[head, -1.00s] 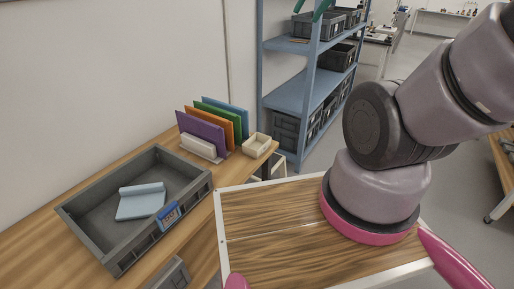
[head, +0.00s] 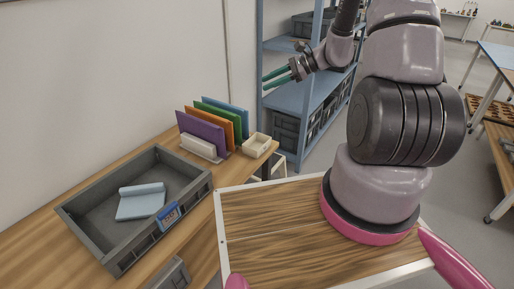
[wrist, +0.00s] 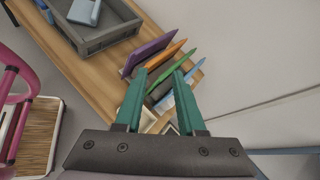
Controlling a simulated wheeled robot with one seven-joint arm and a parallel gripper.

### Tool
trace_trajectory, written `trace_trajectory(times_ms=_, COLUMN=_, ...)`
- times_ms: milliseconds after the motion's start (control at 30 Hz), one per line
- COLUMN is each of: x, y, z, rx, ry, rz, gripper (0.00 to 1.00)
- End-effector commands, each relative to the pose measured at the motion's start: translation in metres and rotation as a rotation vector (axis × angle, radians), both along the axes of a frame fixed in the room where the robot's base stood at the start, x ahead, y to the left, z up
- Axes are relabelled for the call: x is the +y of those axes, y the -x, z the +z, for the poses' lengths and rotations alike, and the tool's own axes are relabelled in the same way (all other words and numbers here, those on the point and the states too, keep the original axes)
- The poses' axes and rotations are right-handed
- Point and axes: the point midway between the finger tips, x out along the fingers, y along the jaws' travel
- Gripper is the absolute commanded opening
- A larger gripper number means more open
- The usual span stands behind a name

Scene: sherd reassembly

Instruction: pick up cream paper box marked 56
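A small open cream box (head: 257,145) sits at the right end of the wooden table in the head view, beside the upright coloured boards. I cannot read a number on it. My gripper (head: 264,82) is above and behind the box in the head view, its green fingers pointing left. In the wrist view my gripper (wrist: 159,74) is open, its two fingers apart with nothing held between them. Part of a pale box (wrist: 148,120) shows low between the fingers there, mostly hidden by the gripper.
Purple, orange, green and blue boards (head: 203,133) stand in a rack with a cream block (head: 198,147) in front. A grey tray (head: 80,222) holds a folded light-blue item (head: 141,203). A blue shelf (head: 298,94) with dark bins stands behind. A white wall is at left.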

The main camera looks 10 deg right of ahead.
Motion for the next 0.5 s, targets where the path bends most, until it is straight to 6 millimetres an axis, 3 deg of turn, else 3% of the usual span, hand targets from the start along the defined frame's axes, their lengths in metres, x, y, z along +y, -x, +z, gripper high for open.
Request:
trace_trajectory(times_ms=33, x=-0.007, y=-0.007, z=-0.026, rx=0.040, ry=-0.043, rz=-0.058, gripper=0.39)
trace_trajectory(times_ms=300, x=-0.047, y=-0.031, z=-0.152, rx=0.197, ry=-0.225, rz=-0.398, gripper=0.39)
trace_trajectory(times_ms=500, x=-0.069, y=-0.027, z=-0.222, rx=0.267, ry=-0.285, rz=-0.582, gripper=0.39)
